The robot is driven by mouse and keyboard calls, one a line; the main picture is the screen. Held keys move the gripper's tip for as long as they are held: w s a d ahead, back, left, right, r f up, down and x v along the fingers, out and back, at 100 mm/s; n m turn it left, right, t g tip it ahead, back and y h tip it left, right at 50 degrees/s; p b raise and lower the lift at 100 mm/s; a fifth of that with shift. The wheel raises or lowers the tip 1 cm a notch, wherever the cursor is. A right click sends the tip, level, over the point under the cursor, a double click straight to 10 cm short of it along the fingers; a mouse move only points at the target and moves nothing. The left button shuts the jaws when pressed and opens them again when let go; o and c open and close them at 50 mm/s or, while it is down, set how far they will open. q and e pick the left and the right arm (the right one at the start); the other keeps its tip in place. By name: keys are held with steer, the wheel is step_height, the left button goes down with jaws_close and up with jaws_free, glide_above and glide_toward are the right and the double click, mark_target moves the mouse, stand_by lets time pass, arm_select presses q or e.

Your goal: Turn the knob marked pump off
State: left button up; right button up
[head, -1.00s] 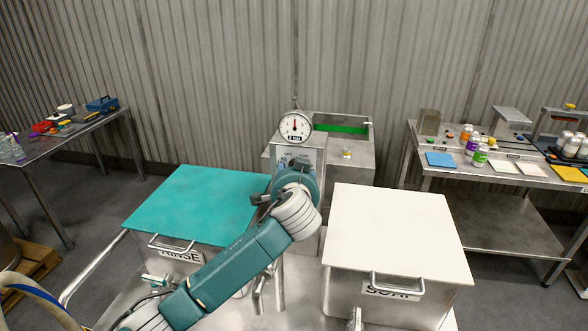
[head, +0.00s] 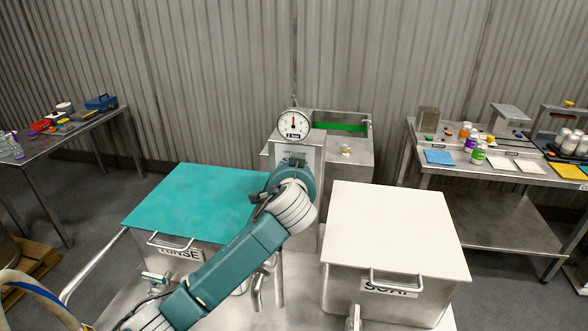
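A steel panel (head: 310,156) stands below a round white gauge (head: 293,124) with a red needle pointing about straight up. The knob marked pump cannot be made out; my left arm's wrist covers most of the panel's lower front. My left arm comes in from the lower left, and its gripper (head: 262,196) is at the panel, mostly hidden behind the wrist. Only a dark part of it shows at the wrist's left side, so I cannot tell its fingers or any contact. My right gripper is not in view.
A teal-lidded tank marked RINSE (head: 195,205) stands left of the panel and a white-lidded tank marked SOAP (head: 392,228) stands right. Behind is a steel basin (head: 350,160) with green inside. Side tables with bottles (head: 478,153) and tools (head: 65,124) stand farther off.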

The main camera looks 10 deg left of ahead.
arm_select(q)
steer(key=shift+s+a+f+n+g+h+p, duration=0.15)
steer(key=shift+n+h+p, duration=0.6)
steer(key=shift+n, duration=0.5)
steer(key=shift+w+a+f+n+g+h+p, duration=0.15)
steer(key=shift+n+h+p, duration=0.35)
steer(key=shift+n+h, duration=0.6)
steer(key=shift+s+a+f+n+h+p, duration=0.15)
steer(key=shift+n+h+p, duration=0.45)
steer(key=shift+n, duration=0.85)
steer(key=o, duration=1)
steer(key=shift+o, duration=0.6)
steer(key=shift+r, duration=0.3)
